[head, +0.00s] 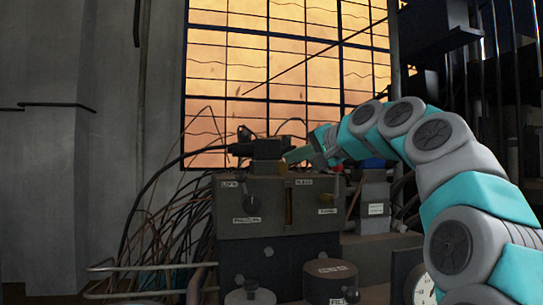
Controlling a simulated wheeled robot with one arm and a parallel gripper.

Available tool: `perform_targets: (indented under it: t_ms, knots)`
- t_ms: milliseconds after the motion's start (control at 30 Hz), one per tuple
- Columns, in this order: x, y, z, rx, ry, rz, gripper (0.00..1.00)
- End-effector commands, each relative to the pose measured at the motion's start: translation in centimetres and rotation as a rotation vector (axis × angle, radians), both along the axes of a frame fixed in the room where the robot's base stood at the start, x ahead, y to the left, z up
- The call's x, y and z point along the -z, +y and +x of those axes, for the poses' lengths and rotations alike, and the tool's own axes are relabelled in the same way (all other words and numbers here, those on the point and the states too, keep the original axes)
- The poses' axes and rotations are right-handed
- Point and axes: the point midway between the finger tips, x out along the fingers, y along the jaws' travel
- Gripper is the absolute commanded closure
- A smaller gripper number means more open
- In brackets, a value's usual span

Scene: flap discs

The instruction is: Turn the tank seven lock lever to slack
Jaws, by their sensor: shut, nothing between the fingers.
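My gripper (287,162) is at the top edge of a grey control box (270,226), beside a black device on top of it. The gripper is small in the view and looks shut, with nothing visible in it. The box front has a dark round knob (252,203) at the left, a vertical slot (289,206) in the middle and a small brass-coloured part (326,198) at the right. Their labels are too small to read surely. I cannot tell which part is the tank seven lock lever. A dark round drum (325,285) with a label stands lower in front.
The black device (262,148) sits on the box. A smaller grey box (374,204) stands to the right. Loose cables (160,225) hang at the left, above a metal rail (150,267). A white dial (424,289) is low beside my arm. A pale-topped cylinder (250,294) stands at the front.

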Motion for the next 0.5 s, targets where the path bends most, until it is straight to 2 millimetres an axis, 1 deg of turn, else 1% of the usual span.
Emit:
perform_targets:
  t_ms: [500]
  knots:
    - [1.2, 4.2, 5.2, 0.000, -0.003, -0.003, 1.00]
